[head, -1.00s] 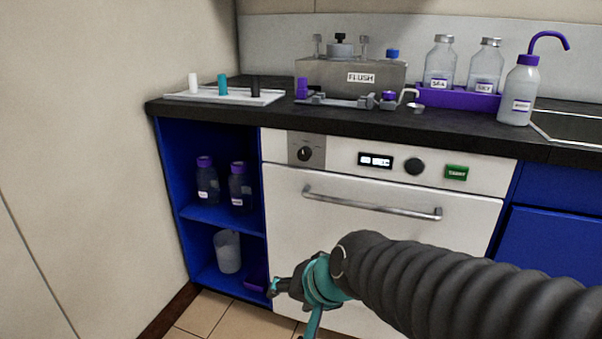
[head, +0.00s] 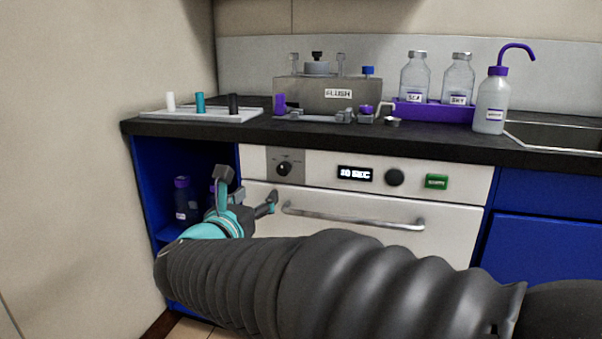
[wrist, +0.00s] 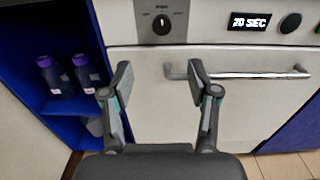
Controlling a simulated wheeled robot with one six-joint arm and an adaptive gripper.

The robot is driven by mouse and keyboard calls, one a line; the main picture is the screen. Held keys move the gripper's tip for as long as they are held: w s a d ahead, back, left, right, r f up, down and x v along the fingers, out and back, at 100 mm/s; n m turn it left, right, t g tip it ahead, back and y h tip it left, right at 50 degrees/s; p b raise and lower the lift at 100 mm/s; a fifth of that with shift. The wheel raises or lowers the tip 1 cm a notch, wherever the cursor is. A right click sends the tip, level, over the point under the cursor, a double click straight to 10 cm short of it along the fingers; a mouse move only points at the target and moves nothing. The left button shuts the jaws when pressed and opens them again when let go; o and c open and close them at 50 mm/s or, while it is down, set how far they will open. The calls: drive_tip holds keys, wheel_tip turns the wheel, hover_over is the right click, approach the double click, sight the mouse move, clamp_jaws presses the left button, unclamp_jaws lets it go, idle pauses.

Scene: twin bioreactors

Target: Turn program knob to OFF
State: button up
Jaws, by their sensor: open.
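The program knob (head: 283,168) is a small black dial on a grey plate at the upper left of the white appliance front. In the wrist view the knob (wrist: 162,25) is at the top centre, its pale pointer mark roughly upright; the lettering around it is too small to read. My gripper (head: 247,189) is in front of the appliance, below and left of the knob in the head view. In the wrist view my gripper (wrist: 158,82) has its two fingers spread wide with nothing between them, and the knob lies beyond and above the fingertips, apart from them.
A horizontal door handle (head: 352,218) runs below the knob, close to my right finger in the wrist view. Right of the knob are a display (head: 355,174), a round black dial (head: 394,177) and a green button (head: 437,181). An open blue shelf with bottles (wrist: 52,75) is at left.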

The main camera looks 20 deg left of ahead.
sight(282, 170)
drive_tip(key=shift+m, duration=0.5)
drive_tip(key=w+p, duration=0.1)
drive_tip(key=w, duration=1.2)
drive_tip(key=shift+w+d+r, duration=0.1)
drive_tip(key=shift+w, duration=0.3)
clamp_jaws()
